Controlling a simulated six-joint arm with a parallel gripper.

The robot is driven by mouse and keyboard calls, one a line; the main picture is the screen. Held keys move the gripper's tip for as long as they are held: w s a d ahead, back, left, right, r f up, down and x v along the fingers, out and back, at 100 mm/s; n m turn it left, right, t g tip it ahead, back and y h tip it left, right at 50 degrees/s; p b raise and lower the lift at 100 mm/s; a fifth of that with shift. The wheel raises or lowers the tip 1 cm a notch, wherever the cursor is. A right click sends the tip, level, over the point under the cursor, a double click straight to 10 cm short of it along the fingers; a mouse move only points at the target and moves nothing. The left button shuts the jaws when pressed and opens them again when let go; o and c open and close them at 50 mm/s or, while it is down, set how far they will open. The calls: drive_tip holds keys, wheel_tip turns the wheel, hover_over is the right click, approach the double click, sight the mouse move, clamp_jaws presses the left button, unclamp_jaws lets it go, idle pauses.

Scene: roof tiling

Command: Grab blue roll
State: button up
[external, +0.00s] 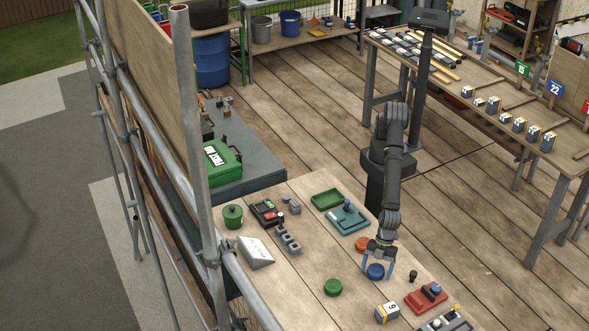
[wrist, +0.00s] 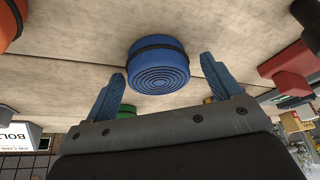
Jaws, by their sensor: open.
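The blue roll (external: 375,271) lies on the wooden workbench below my arm, a short round thing with a dark band around its side. In the wrist view the blue roll (wrist: 158,64) shows its ringed end face and sits between the two blue fingertips. My gripper (external: 378,276) is open around the roll, with a finger on either side. In the wrist view my gripper (wrist: 163,68) shows gaps between both fingers and the roll. Whether the fingers reach fully down beside it is hard to tell.
An orange roll (external: 362,244) lies just behind and a green roll (external: 334,287) to the left. A box marked 9 (external: 387,312) stands in front. A red device (external: 427,298) is at the right. Bare bench (external: 310,262) lies to the left.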

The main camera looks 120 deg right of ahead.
drive_tip(key=shift+f, duration=0.1)
drive_tip(key=c, duration=1.1)
